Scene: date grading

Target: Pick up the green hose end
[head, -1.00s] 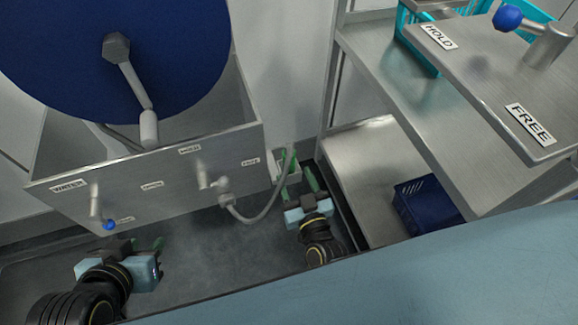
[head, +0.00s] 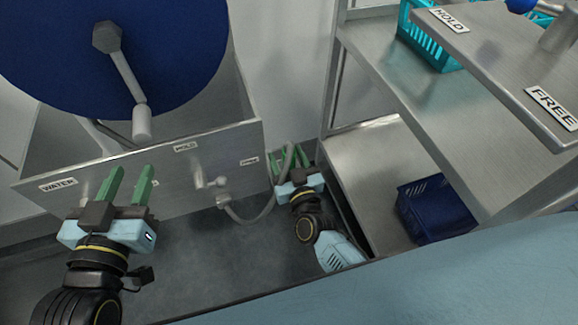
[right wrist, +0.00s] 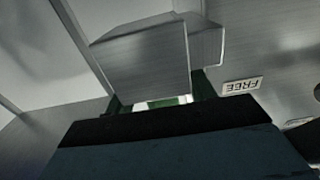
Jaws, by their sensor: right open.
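The grey hose (head: 262,219) runs from a valve on the steel tank's front and curves up to the right of the tank. Its green end is between or close to the fingers of my right gripper (head: 289,160), and similar green colours make it hard to separate. My right gripper is open around this spot. In the right wrist view, a small green and white piece (right wrist: 168,102) shows between the green fingers, below a grey box-shaped holder (right wrist: 145,68); contact cannot be told. My left gripper (head: 128,184) is open and empty in front of the tank.
The steel tank (head: 100,196) with labels and a blue round lid (head: 60,50) stands at left. A steel rack (head: 400,90) at right holds a teal crate (head: 430,45) and a blue crate (head: 435,210). Grey floor is free between my arms.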

